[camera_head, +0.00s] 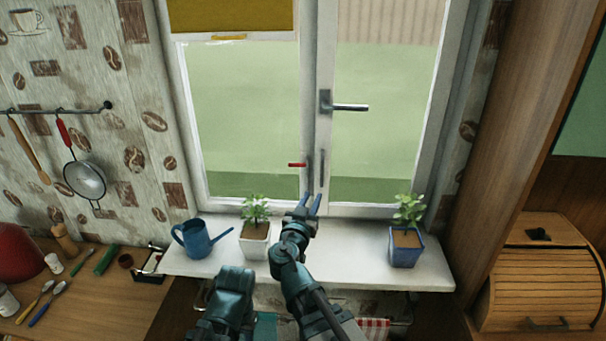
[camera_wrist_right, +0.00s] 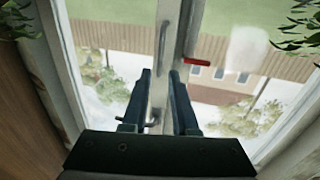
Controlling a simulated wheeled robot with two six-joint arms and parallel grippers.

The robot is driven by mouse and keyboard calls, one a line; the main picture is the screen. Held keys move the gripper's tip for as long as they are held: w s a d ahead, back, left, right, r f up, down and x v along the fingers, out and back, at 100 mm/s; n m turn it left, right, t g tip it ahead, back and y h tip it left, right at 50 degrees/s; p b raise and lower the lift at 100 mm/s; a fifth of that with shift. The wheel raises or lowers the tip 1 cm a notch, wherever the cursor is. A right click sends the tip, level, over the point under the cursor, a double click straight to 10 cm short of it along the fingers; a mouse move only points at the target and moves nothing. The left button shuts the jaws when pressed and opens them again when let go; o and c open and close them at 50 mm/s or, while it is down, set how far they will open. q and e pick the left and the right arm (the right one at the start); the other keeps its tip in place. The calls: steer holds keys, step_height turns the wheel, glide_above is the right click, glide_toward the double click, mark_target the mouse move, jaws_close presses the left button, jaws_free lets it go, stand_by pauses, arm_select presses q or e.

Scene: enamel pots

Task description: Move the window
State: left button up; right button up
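The window is two white-framed panes (camera_head: 386,110), with a grey lever handle (camera_head: 347,107) sticking out to the right from the middle frame. A slim grey pull (camera_head: 322,165) is lower on that frame, and it shows in the right wrist view (camera_wrist_right: 162,40). A small red piece (camera_head: 297,165) is to its left. My right gripper (camera_head: 309,203) is open just below the pull. In the right wrist view its fingers (camera_wrist_right: 160,75) are apart and empty, pointing at the frame. Contact cannot be told. No fingers of my left gripper show.
On the white sill (camera_head: 345,262) stand a blue watering can (camera_head: 194,240), a white potted plant (camera_head: 255,240) and a blue potted plant (camera_head: 405,245). The two plants flank my right arm. A wooden bread box (camera_head: 537,290) stands at the right. Utensils lie on the left counter (camera_head: 105,305).

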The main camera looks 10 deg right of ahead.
mark_target(322, 174)
steer(key=x, duration=1.4)
steer(key=shift+a+r, duration=0.1)
steer(key=shift+a, duration=0.1)
jaws_close()
stand_by(1.1)
